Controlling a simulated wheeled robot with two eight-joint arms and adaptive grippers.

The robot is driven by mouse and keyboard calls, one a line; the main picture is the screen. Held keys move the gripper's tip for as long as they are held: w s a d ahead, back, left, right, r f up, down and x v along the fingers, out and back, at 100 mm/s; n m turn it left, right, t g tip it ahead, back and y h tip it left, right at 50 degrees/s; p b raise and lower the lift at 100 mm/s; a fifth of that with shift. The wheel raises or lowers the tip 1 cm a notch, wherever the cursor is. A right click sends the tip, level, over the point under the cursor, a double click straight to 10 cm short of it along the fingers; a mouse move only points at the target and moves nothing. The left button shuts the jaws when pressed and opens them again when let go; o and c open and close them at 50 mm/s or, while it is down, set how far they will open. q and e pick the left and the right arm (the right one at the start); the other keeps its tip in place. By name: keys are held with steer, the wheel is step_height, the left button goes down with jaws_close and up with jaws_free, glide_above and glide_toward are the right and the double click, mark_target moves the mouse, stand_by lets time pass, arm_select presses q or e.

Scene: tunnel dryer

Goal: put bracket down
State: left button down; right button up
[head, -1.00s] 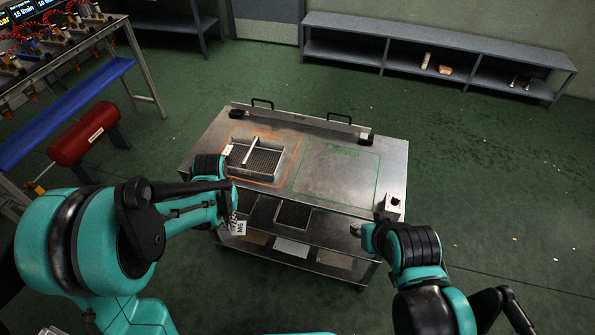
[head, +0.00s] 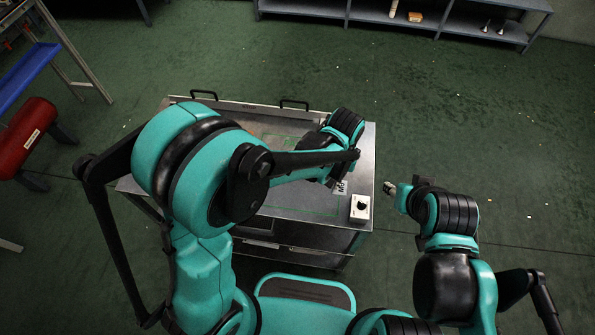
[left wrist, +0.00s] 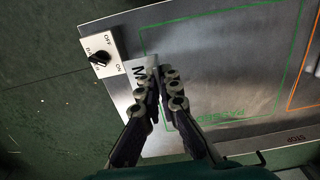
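The bracket is a small pale part with a white tag printed "M6" (head: 341,187). It hangs at my left gripper (head: 335,181) over the right part of the metal cart top (head: 300,205). In the left wrist view the fingers of my left gripper (left wrist: 160,74) are close together on the bracket (left wrist: 138,71), which their tips partly cover. I cannot tell whether the bracket touches the cart top. The green outlined area (left wrist: 172,105) lies just beside it. My right gripper (head: 390,188) is off the cart's right side, apart from everything; its fingers are too small to read.
A white switch box (head: 360,208) with a black knob stands at the cart's right front corner; it also shows in the left wrist view (left wrist: 100,50), near the bracket. The green outlined area looks empty in the wrist view. A shelf (head: 345,12) stands behind.

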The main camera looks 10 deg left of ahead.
arm_select(q)
steer(key=s+d, duration=0.2)
steer(key=d, duration=0.1)
steer(key=shift+d+r, duration=0.15)
steer(key=shift+d, duration=0.15)
steer(key=b, duration=0.4)
glide_above(315, 188)
step_height(315, 188, down, 7)
step_height(315, 188, down, 4)
steer(key=shift+f+b, duration=0.1)
steer(key=shift+b, duration=0.65)
steer(key=c, duration=2.2)
jaws_free()
steer(key=shift+f, duration=0.1)
steer(key=o, duration=0.5)
